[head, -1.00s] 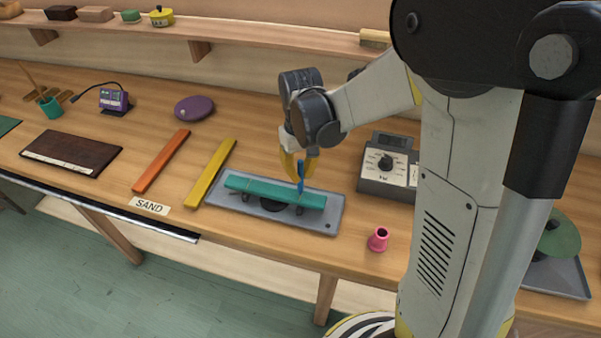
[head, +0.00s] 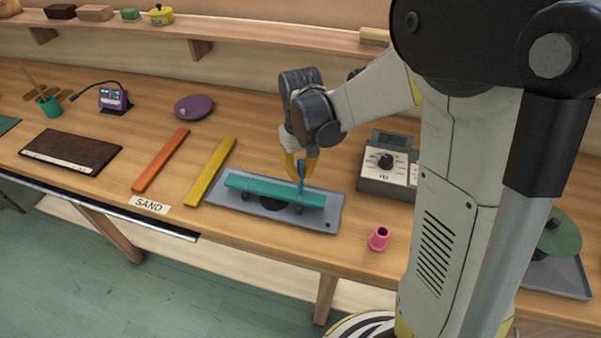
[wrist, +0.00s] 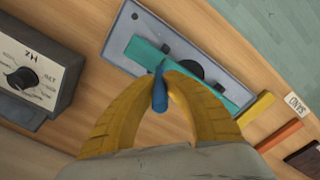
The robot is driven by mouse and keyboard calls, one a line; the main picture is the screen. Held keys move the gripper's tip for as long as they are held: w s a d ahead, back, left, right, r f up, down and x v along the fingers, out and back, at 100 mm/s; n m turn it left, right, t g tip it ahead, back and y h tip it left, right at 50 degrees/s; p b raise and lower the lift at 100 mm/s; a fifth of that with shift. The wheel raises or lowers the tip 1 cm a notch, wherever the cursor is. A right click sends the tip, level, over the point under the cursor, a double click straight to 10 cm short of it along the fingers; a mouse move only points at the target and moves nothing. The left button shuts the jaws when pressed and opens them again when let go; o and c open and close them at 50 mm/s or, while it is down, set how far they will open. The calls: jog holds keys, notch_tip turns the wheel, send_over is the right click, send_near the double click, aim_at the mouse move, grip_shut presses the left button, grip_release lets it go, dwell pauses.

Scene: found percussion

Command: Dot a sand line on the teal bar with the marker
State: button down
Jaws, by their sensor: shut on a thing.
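The teal bar (head: 265,189) lies across supports on a grey tray (head: 322,217) on the bench. It also shows in the wrist view (wrist: 150,57). My gripper (head: 301,168), with yellow fingers, is shut on the blue marker (head: 300,178), which points down at the right part of the bar. In the wrist view the marker (wrist: 159,92) sits between the fingertips, its end at or just over the bar's edge. I cannot tell whether the tip touches the bar. No marks can be made out on the bar.
A SAND label (head: 149,205) lies at the bench's front edge. A yellow bar (head: 212,172) and an orange bar (head: 161,160) lie left of the tray. A dial box (head: 386,176) and a pink cap (head: 379,238) are to the right.

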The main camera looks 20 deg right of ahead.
aim_at(301, 160)
jog(key=shift+r+p, duration=2.35)
jog(key=shift+r, duration=1.1)
